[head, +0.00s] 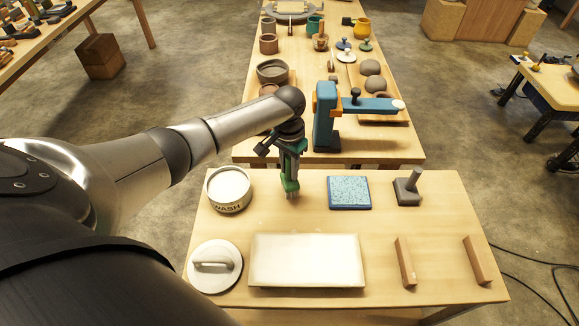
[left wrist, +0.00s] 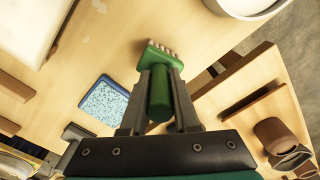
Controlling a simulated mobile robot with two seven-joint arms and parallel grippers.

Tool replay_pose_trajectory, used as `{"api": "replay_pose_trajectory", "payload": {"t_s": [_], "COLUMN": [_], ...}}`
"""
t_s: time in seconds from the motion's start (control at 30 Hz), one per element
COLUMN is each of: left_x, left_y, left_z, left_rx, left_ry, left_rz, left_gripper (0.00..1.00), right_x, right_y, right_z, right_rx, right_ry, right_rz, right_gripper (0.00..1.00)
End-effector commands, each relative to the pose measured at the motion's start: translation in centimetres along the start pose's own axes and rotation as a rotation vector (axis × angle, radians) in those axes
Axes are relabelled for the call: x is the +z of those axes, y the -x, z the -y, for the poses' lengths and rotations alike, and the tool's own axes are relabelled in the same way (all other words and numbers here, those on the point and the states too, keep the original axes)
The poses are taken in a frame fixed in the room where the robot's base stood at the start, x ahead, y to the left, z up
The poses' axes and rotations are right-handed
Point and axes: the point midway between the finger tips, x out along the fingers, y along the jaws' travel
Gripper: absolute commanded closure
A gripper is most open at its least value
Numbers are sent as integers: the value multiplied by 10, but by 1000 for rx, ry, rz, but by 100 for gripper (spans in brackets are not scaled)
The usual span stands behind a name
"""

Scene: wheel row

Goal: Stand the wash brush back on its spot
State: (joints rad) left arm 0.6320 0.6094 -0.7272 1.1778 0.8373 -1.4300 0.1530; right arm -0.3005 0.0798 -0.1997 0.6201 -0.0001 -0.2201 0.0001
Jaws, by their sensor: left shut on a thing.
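My left gripper (head: 289,172) is shut on the green wash brush (head: 291,184). It holds the brush over the near table, between the white WASH pot (head: 230,190) and the blue speckled pad (head: 349,191). In the left wrist view the brush (left wrist: 159,95) sits between the two fingers (left wrist: 160,90), with pale bristles at its far end. In the head view the bristles point down; whether they touch the wood I cannot tell. No marked spot for the brush is clear; a few small pale marks show on the wood in the left wrist view. My right gripper is not in view.
A white slab (head: 306,260) and a round lid with a handle (head: 214,265) lie at the front. A grey block with a peg (head: 408,188) and wooden bars (head: 405,262) are to the right. A blue tool (head: 328,118) stands on the farther table behind my gripper.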

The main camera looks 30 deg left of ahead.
Motion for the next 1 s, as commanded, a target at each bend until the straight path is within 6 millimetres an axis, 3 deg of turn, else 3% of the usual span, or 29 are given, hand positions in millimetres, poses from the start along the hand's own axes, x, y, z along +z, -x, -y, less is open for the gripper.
{"api": "replay_pose_trajectory", "payload": {"t_s": [0.93,0.97,1.0], "left_x": [0,0,0], "left_y": [-17,-17,-17], "left_z": [0,0,0], "left_rx": [0,0,0], "left_ry": [0,0,0], "left_rz": [-1,-1,-1], "left_gripper": [100,69,64], "right_x": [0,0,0], "right_y": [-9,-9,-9], "right_z": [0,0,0], "right_rx": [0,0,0], "right_ry": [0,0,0], "right_rz": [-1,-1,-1], "right_gripper": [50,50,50]}}
